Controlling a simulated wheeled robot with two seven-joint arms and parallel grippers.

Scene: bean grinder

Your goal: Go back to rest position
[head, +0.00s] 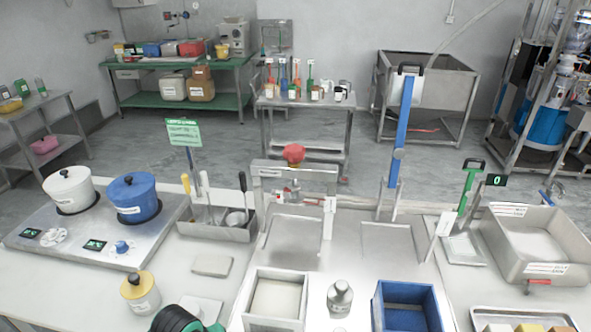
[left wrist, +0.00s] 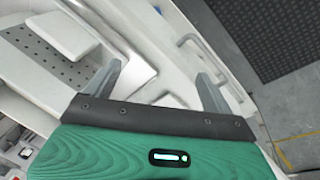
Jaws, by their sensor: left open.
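My left gripper (left wrist: 160,70) shows in the left wrist view, with its two grey fingers spread wide apart and nothing between them. Its green body and black edge fill the lower part of that view. Past the fingers are white, smooth surfaces and a grey floor, with no task object close to the fingers. In the head view a rounded black and green part shows at the bottom edge, cut off; I cannot tell whether it is part of my left arm. My right gripper is in neither view.
The white worktop holds a blue pot (head: 136,197), a white pot (head: 70,189), a yellow-lidded jar (head: 140,293), a white bin (head: 250,318), a grey bottle (head: 340,297), a blue bin (head: 435,310) and a metal basin (head: 505,265). Tables and a steel sink stand farther back.

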